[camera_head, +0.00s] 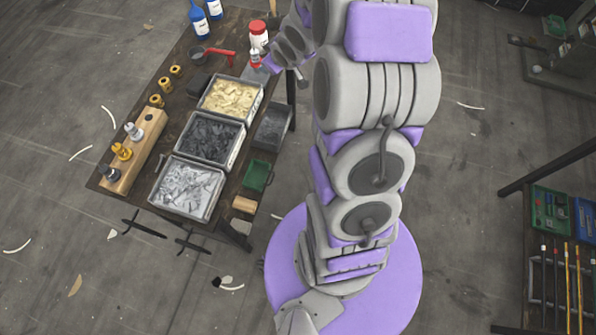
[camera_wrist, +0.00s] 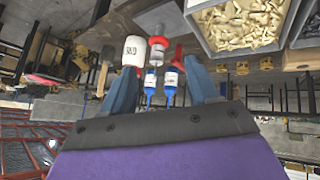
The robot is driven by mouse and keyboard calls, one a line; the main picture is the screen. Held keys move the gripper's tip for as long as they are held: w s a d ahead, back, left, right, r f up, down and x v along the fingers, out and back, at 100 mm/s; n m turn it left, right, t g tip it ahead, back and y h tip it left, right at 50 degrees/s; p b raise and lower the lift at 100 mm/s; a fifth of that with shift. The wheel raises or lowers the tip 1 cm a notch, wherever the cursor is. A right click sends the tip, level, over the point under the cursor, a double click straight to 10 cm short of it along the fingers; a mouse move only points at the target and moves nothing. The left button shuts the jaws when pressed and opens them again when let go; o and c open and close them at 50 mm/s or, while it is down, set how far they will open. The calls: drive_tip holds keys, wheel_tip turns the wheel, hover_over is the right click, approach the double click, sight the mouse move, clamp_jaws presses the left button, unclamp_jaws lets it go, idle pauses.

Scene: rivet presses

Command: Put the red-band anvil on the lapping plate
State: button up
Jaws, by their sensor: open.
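The red-band anvil (camera_wrist: 154,54), a small silver piece with a red band, shows between the fingers in the wrist view. In the head view it (camera_head: 255,58) stands at the table's right side by a white jar. My gripper (camera_wrist: 160,68) is open, its two blue-grey fingers spread on either side of the anvil in the picture; I cannot tell whether they touch it. A flat dark grey slab, probably the lapping plate (camera_wrist: 165,16), lies beside the anvil's base. Whether the anvil rests on its edge is unclear. In the head view my arm hides most of the gripper.
The white jar (camera_head: 258,36) with a red lid stands close to the anvil, with a red-handled tool (camera_head: 221,53) beside it. Blue bottles (camera_head: 198,20) stand at the far end. Metal trays (camera_head: 210,138) and a wooden rack (camera_head: 133,150) of several pieces fill the nearer table.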

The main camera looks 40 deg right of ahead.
drive_tip(key=s+a+r+m+g, duration=0.1)
drive_tip(key=s+a+r+g, duration=0.2)
drive_tip(key=s, duration=0.9)
drive_tip(key=s+a+r+m+g, duration=0.1)
drive_tip(key=s+a+r+g, duration=0.2)
drive_tip(key=s+a+r, duration=0.3)
drive_tip(key=s+a+r+m+g, duration=0.1)
drive_tip(key=s+a+r+g, duration=0.2)
drive_tip(key=s+a, duration=0.6)
drive_tip(key=s+r, duration=0.1)
drive_tip(key=s, duration=1)
drive_tip(key=shift+r+g+y, duration=0.3)
drive_tip(key=shift+g, duration=0.1)
drive_tip(key=shift+w, duration=0.1)
